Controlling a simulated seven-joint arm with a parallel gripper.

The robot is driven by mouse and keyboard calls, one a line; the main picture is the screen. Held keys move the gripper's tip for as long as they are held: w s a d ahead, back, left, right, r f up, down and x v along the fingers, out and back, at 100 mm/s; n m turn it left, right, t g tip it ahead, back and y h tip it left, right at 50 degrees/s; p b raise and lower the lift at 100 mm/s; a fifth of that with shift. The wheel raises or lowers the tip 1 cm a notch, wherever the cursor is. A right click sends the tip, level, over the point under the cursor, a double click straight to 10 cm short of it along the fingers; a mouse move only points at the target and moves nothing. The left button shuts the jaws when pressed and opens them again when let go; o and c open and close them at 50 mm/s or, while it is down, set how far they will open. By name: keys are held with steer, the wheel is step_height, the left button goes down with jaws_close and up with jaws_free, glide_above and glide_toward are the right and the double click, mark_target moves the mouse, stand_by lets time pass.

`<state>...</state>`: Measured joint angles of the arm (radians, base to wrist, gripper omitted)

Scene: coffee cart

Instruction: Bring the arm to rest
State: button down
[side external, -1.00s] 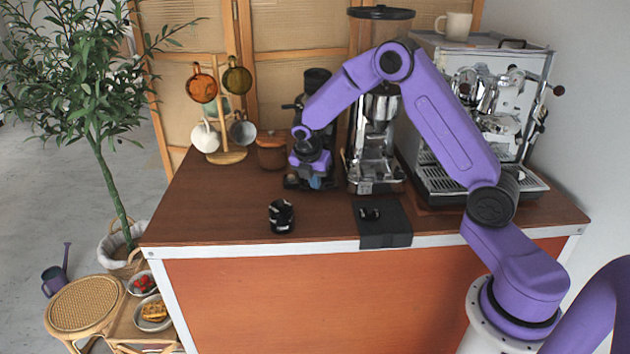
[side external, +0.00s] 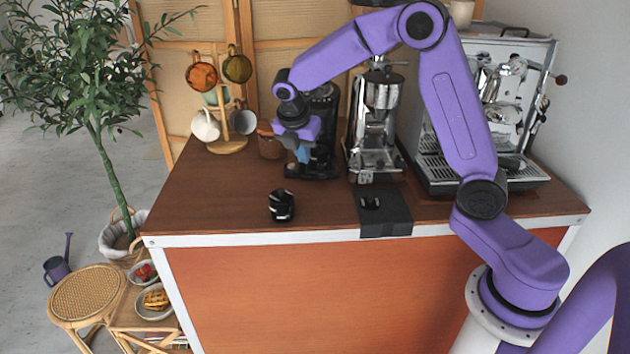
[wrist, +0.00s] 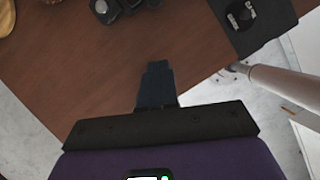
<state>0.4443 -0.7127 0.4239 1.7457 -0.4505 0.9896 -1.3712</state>
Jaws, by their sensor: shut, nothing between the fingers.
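My purple arm reaches over the counter. My gripper (side external: 303,153) hangs above the back middle of the wooden counter (side external: 215,205), in front of a black grinder (side external: 322,135). In the wrist view my gripper (wrist: 156,68) shows its dark fingers together, with nothing between them, over bare counter. It touches nothing that I can see.
A small black object (side external: 281,205) stands near the counter's front edge, left of a black mat (side external: 384,222). A mug tree (side external: 226,145), a lidded pot (side external: 269,145), a chrome grinder (side external: 375,130) and an espresso machine (side external: 515,100) line the back. The left front counter is clear.

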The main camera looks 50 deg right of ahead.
steer(key=s+a+r+m+y, duration=0.1)
steer(key=s+a+m, duration=0.1)
steer(key=s+a, duration=0.45)
steer(key=s+a+r+m+y, duration=0.1)
steer(key=s+a+m, duration=0.15)
steer(key=s, duration=0.65)
steer(key=s+d+f+m+g+y, duration=0.1)
steer(key=s+m, duration=0.3)
steer(key=s, duration=1.5)
steer(key=shift+s+y, duration=0.25)
steer(key=shift+y, duration=0.45)
steer(key=shift+w+m, duration=0.1)
steer(key=shift+m, duration=0.15)
